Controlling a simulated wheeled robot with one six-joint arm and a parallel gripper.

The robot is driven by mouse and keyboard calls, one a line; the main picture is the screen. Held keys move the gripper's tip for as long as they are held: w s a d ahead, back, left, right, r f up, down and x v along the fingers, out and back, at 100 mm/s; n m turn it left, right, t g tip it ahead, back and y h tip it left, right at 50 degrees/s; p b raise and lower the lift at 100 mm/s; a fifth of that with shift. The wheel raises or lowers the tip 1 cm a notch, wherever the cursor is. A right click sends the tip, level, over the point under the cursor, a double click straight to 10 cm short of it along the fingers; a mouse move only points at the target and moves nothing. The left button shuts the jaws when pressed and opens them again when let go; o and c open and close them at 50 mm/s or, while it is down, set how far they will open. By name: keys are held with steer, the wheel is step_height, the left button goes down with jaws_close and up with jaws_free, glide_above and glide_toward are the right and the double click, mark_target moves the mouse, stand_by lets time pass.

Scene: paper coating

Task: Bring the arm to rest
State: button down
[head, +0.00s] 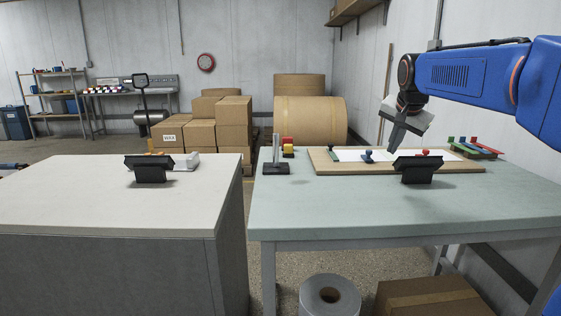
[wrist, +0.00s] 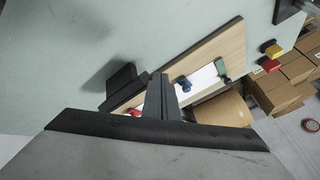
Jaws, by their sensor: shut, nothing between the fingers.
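My blue arm reaches in from the right in the head view. My gripper (head: 391,148) points down above the wooden board on the green table, its fingers together and empty. In the wrist view the closed fingers (wrist: 160,84) point toward the board, with nothing between them. The gripper looks clear of the board, though the exact gap is hard to tell.
The wooden board (head: 322,165) holds a white sheet (head: 350,155), a blue-handled tool (head: 368,156) and a green piece (head: 332,152). A black stand (head: 418,169) is in front. Red and yellow blocks (head: 287,147) and a colored rack (head: 472,148) flank it. The table's front is clear.

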steer(key=s+a+f+n, duration=0.2)
steer(key=s+f, duration=0.6)
steer(key=s, duration=0.5)
steer(key=s+a+f+n+g, duration=0.1)
steer(key=s+f+n, duration=0.3)
steer(key=s+f, duration=0.4)
steer(key=s+a+f+n+y, duration=0.1)
steer(key=s+a+f+n, duration=0.2)
steer(key=s+f, duration=0.5)
steer(key=s, duration=1.1)
steer(key=shift+a+f+g, duration=0.3)
